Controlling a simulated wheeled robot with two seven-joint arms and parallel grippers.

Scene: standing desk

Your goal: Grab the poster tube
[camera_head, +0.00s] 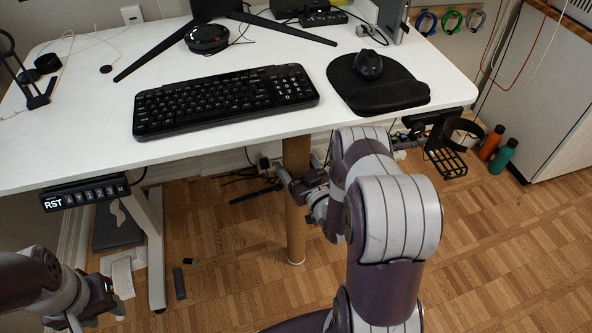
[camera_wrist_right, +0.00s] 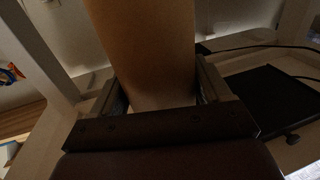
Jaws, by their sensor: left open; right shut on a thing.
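The poster tube (camera_head: 296,215) is a long brown cardboard cylinder standing upright below the front edge of the desk. Its top is hidden behind the desk edge and its lower end is close to the wooden floor. My right gripper (camera_head: 292,190) is at the tube's upper part, with its fingers on either side of it. In the right wrist view the tube (camera_wrist_right: 145,50) fills the space between the two fingers of the right gripper (camera_wrist_right: 158,92), which is shut on it. My left gripper (camera_head: 105,300) is low at the left, open and away from the tube.
The white desk (camera_head: 300,120) bears a black keyboard (camera_head: 225,100) and a mouse (camera_head: 368,64) on a black pad. A control panel (camera_head: 85,194) hangs under its left front edge. Two bottles (camera_head: 503,155) stand at the right. Cables lie behind the tube. The floor in front is mostly clear.

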